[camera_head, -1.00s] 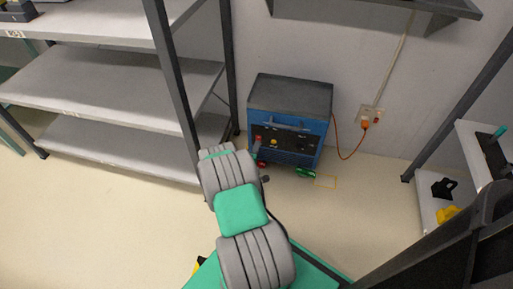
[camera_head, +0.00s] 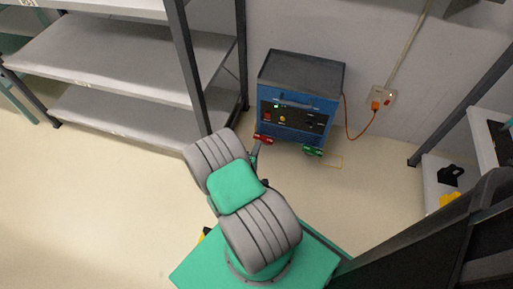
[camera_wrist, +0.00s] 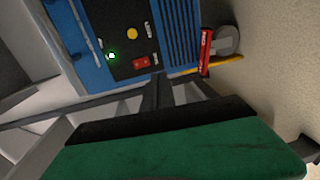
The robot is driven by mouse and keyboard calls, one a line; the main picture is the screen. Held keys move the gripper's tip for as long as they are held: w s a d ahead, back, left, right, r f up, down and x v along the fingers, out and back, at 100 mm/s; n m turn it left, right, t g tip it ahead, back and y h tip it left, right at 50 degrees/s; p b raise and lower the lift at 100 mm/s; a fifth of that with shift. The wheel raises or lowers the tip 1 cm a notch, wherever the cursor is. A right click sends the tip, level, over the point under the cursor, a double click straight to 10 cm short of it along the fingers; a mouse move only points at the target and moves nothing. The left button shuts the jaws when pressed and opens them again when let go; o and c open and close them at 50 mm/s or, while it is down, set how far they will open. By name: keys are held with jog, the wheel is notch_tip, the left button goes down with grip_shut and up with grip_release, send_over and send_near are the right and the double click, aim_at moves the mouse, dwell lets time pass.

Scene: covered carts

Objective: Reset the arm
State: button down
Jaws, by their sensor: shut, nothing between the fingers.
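My arm (camera_head: 236,187) reaches up from its green base in the middle of the head view, folded more compactly. My gripper (camera_wrist: 160,92) shows in the wrist view as dark fingers, shut and empty, in front of the blue machine (camera_wrist: 72,58). In the head view the fingers are mostly hidden behind my arm. The blue machine (camera_head: 297,105) stands on the floor against the wall, with a dark top, a red switch, a yellow knob and a lit green lamp.
A green clamp (camera_head: 313,151) lies at the machine's front right. An orange cord runs to a wall socket (camera_head: 382,97). A grey shelf rack (camera_head: 120,60) stands left; another shelf (camera_head: 440,185) stands right. Open floor (camera_head: 90,205) lies at left.

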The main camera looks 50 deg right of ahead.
jog(key=shift+s+a+f, duration=0.1)
jog(key=shift+s+a, duration=0.2)
jog(key=shift+a, duration=0.4)
